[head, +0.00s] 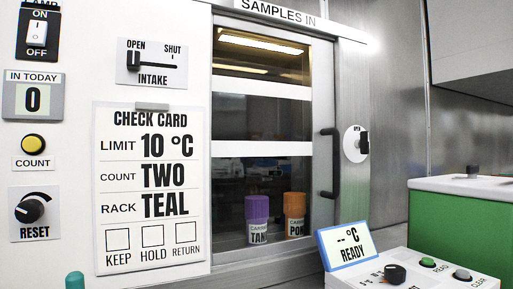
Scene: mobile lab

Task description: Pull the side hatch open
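A glass hatch under a "SAMPLES IN" sign (276,12) fills the middle of the head view. Its pane (262,120) has two white horizontal bands and looks shut in its grey frame. A black upright bar handle (335,165) is at the hatch's right edge. To its right, on the metal side, is a round white plate with a black knob (356,143). Behind the glass stand a purple-topped carrier (257,218) and an orange-topped carrier (295,214); their labels are partly cut off. My gripper is not in view.
Left of the hatch, the white panel holds an intake slider (152,63), check card (152,187), count button (33,143) and reset knob (30,209). A control box (418,272) with a "READY" display (347,246) stands front right, a green-sided unit (455,228) behind it.

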